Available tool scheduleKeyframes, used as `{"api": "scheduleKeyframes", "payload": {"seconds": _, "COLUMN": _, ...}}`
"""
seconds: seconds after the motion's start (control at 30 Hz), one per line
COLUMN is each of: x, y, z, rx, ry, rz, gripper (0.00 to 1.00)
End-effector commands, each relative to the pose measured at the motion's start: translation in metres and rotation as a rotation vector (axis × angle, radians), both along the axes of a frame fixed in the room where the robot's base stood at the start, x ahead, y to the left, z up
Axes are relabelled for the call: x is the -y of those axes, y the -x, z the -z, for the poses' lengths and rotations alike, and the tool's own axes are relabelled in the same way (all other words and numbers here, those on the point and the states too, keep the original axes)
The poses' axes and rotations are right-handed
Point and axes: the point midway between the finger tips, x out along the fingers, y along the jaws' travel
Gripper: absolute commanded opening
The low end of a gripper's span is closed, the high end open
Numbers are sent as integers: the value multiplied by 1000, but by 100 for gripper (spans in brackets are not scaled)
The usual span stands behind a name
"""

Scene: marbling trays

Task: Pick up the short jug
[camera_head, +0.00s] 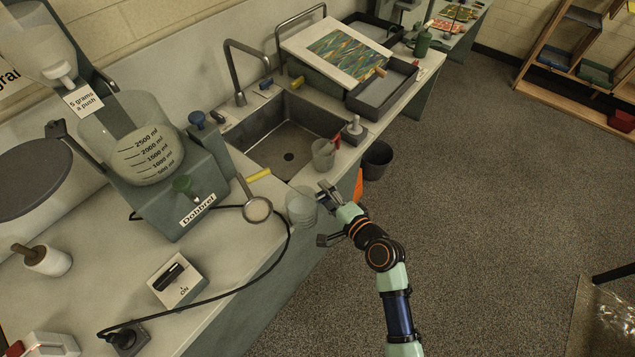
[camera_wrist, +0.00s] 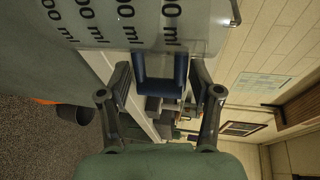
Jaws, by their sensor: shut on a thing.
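The short jug (camera_head: 301,207) is a translucent vessel at the front edge of the counter, just left of my gripper (camera_head: 328,196). In the wrist view its clear wall with dark ml markings (camera_wrist: 150,22) fills the top, turned sideways. Its dark blue handle (camera_wrist: 163,88) lies between the fingers of my gripper (camera_wrist: 162,76), which is shut on it. I cannot tell whether the jug's base touches the counter. My gripper hides part of the jug's right side in the head view.
A strainer (camera_head: 257,209) lies left of the jug. A grey cup (camera_head: 323,155) stands behind it by the sink (camera_head: 275,140). A large dispenser (camera_head: 185,190) and a black cable (camera_head: 250,282) are at left. A dark bin (camera_head: 377,160) stands on the open floor (camera_head: 480,200).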

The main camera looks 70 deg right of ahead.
Motion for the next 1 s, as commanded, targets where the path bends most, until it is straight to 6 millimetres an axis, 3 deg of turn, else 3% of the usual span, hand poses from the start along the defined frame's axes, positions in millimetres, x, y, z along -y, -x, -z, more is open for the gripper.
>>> {"api": "scheduleKeyframes", "payload": {"seconds": 0.5, "x": -38, "y": 56, "z": -1, "rx": 2, "ry": 2, "rz": 2, "gripper": 0}}
{"api": "scheduleKeyframes", "payload": {"seconds": 1.0, "x": -50, "y": 73, "z": -1, "rx": 2, "ry": 1, "rz": 0, "gripper": 0}}
